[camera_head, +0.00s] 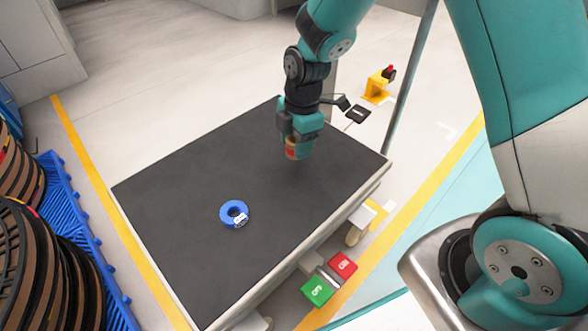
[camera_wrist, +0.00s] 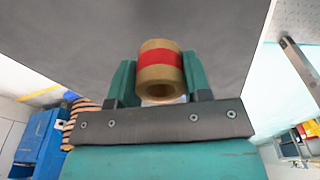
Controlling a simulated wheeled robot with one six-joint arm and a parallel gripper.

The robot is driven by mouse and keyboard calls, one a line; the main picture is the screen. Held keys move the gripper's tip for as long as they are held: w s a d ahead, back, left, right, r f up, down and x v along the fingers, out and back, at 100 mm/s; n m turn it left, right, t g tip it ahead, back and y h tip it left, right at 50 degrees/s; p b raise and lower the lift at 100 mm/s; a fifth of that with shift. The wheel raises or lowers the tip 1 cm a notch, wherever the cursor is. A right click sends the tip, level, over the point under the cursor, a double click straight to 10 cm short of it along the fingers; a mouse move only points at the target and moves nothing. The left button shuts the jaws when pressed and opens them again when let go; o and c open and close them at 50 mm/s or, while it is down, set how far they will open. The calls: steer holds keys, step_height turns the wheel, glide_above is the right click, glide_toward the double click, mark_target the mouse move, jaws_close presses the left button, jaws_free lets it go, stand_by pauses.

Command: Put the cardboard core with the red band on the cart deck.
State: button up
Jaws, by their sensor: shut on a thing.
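The cardboard core with the red band (camera_wrist: 160,58) is a tan tube held between the two green fingers of my gripper (camera_wrist: 160,80) in the wrist view. In the head view my gripper (camera_head: 297,150) is shut on the core (camera_head: 292,152), which shows only in part below the fingers. They are over the far right part of the dark cart deck (camera_head: 165,215). I cannot tell whether the core touches the deck or hangs just above it.
A blue ring (camera_head: 235,214) with a white label lies on the deck, left of my gripper. A green box (camera_head: 317,290) and a red box (camera_head: 343,264) are at the cart's near side. Reels on a blue pallet (camera_head: 75,230) stand at the left. Much of the deck is bare.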

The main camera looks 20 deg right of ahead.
mark_target(294, 173)
step_height(294, 173, down, 6)
steer(key=shift+f+b, duration=0.25)
steer(key=shift+b, duration=0.9)
steer(key=o, duration=0.9)
